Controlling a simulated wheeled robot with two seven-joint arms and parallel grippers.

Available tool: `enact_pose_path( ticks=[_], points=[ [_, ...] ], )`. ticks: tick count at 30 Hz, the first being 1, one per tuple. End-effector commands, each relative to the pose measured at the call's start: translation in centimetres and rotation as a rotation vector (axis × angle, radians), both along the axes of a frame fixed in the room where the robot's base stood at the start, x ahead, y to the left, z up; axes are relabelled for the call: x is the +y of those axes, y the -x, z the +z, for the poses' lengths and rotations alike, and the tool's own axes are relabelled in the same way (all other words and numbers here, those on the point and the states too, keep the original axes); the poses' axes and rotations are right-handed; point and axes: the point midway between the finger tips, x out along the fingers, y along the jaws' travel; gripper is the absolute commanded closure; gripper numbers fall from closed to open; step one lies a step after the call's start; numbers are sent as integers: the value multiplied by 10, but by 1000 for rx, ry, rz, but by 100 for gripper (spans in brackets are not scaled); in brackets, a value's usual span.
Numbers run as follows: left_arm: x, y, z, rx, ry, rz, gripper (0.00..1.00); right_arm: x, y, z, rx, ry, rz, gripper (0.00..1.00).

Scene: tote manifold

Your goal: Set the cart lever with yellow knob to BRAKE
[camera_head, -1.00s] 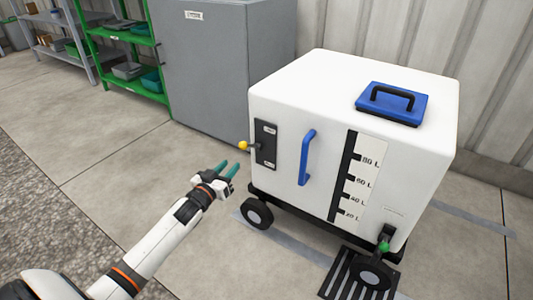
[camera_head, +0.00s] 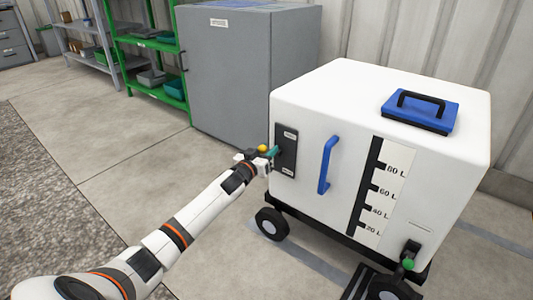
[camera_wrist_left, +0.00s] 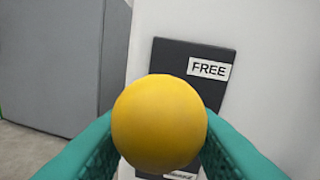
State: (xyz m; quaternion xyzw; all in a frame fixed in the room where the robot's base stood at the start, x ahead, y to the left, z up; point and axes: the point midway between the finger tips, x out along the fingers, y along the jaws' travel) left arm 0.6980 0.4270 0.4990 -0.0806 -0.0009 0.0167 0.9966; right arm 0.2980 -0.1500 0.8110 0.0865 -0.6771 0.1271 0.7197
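The white cart (camera_head: 300,95) has a dark lever plate (camera_head: 287,150) on its left face, with a label at its top and another at its bottom. The lever's yellow knob (camera_head: 262,148) sticks out from the plate. In the left wrist view the knob (camera_wrist_left: 159,122) fills the centre, below the FREE label (camera_wrist_left: 209,69); the lower label is mostly hidden. My left gripper (camera_head: 270,153) is at the knob, with a teal finger on each side of it. No gap shows between fingers and knob, but the knob hides the fingertips, so grip is unclear. My right gripper is out of view.
A blue handle (camera_head: 325,165) stands out from the cart face just right of the plate. A grey cabinet (camera_head: 240,70) stands behind, with a green shelf (camera_head: 160,60) to its left. The cart's front wheel (camera_head: 271,223) is below. The floor to the left is clear.

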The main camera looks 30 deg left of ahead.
Motion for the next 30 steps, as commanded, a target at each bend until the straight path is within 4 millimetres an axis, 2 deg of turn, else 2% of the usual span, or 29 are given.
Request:
enact_pose_path(
  ticks=[5, 11, 12, 25, 27, 30],
  points=[
    [0, 0, 0, 0, 0, 0, 66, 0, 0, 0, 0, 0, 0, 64],
    [0, 0, 0, 0, 0, 0, 98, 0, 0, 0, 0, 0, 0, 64],
    [0, 0, 0, 0, 0, 0, 100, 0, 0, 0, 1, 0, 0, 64],
    [1, 1, 1, -35, 3, 1, 100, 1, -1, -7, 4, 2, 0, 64],
    [1, 1, -1, -59, 6, 1, 100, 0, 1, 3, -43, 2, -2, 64],
    [2, 3, -6, -110, 10, 3, 100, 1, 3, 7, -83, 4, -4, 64]
  ],
)
